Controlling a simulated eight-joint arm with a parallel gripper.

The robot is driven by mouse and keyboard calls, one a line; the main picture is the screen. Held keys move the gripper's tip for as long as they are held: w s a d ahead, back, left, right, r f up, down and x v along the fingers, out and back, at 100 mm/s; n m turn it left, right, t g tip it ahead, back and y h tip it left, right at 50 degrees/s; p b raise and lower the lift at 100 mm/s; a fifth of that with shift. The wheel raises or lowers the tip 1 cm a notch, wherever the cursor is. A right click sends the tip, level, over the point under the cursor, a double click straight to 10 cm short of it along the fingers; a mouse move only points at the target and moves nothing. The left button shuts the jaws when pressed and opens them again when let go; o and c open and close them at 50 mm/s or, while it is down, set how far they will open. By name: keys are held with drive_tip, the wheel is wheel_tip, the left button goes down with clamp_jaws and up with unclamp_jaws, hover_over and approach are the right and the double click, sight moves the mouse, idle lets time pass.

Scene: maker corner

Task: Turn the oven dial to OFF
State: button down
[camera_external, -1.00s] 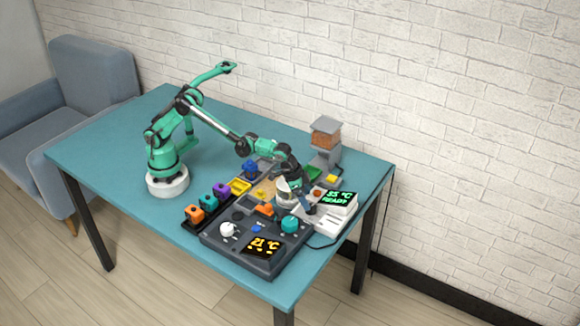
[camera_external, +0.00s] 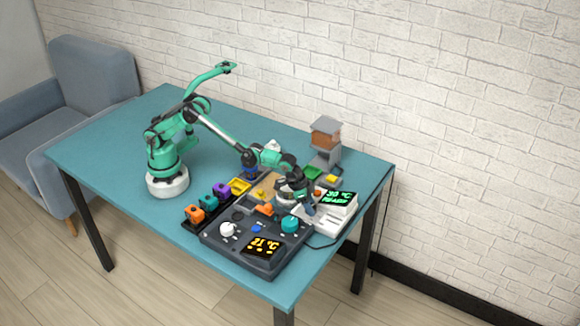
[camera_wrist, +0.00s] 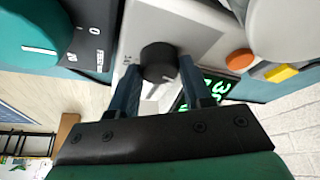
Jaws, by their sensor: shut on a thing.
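A small black dial (camera_wrist: 158,58) sits on a pale panel and is between my gripper's two dark blue fingers in the wrist view. My gripper (camera_wrist: 160,68) is shut on this dial. In the external view my gripper (camera_external: 309,207) is low at the white box (camera_external: 331,220), and the arm hides the dial there. The box's green display (camera_external: 338,197) appears to read 30 °C READY. The dial's position label is too small or hidden to read.
A dark panel (camera_external: 218,246) beside the box carries a teal dial (camera_external: 290,223), a white knob (camera_external: 228,229) and an amber display (camera_external: 265,246) reading 21 °C. An orange button (camera_wrist: 239,59) and yellow block (camera_wrist: 282,72) are near my fingers. The table's left side is clear.

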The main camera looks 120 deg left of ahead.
drive_tip(key=shift+n+g+y, duration=0.4)
drive_tip(key=shift+n+y, duration=0.1)
drive_tip(key=shift+n, duration=0.9)
drive_tip(key=shift+c, duration=1.9)
unclamp_jaws()
drive_tip(key=shift+d+r, duration=0.1)
drive_tip(key=shift+v, duration=2.7)
